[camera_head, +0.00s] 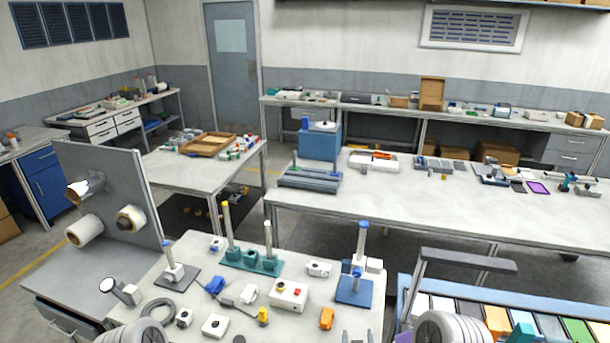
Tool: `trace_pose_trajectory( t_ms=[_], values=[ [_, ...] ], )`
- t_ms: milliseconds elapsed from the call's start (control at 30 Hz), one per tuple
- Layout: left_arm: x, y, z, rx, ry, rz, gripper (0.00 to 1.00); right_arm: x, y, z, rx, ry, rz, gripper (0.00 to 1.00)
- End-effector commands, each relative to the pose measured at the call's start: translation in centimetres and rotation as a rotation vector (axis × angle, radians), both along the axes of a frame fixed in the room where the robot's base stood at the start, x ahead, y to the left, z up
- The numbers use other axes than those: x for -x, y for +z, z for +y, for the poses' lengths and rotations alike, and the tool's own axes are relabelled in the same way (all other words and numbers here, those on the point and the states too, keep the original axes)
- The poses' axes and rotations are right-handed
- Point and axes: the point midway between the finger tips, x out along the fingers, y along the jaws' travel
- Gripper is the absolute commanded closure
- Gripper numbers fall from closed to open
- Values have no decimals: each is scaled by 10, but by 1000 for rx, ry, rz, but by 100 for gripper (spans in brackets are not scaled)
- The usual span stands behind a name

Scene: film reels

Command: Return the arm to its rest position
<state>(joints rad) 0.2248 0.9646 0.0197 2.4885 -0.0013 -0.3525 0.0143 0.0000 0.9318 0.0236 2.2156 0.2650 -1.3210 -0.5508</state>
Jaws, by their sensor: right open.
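My right gripper (357,337) shows only as two grey fingertips at the bottom edge. The fingertips are apart, with nothing seen between them. They are over the front edge of the near light table (210,280). The ridged pale part of my right arm (455,328) is at the bottom, right of the fingertips. A similar ridged part of my left arm (145,332) is at the bottom left. My left gripper is not in view.
The near table holds a blue-based post stand (354,290), a green stand with posts (250,262), a white button box (290,294) and an orange block (327,318). A grey panel with rolls (110,190) stands left. A blue-edged tray (550,300) lies right.

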Motion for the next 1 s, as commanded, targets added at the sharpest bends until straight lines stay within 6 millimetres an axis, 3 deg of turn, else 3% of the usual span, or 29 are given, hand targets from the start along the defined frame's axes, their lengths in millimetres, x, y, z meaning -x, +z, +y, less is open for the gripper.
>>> trace_pose_trajectory(
  t_ms=[167,267,400,600,700,800,1000],
  values=[
    [1,0,0,1,-1,3,57,42,-56,10,-164,46,245,39],
    [1,0,0,1,-1,3,57,83,-91,19,-286,62,439,39],
    [1,0,0,0,-1,2,57,164,-132,34,-469,51,771,39],
    [1,0,0,0,-1,2,57,285,-147,51,-663,-21,1227,39],
    [1,-35,0,0,-1,2,57,278,-182,51,-654,-14,1202,39],
    [2,-59,0,1,-1,4,57,278,-206,51,-653,-14,1202,39],
    [2,-93,0,1,-1,3,57,277,-240,51,-652,-13,1199,39]
  ],
)
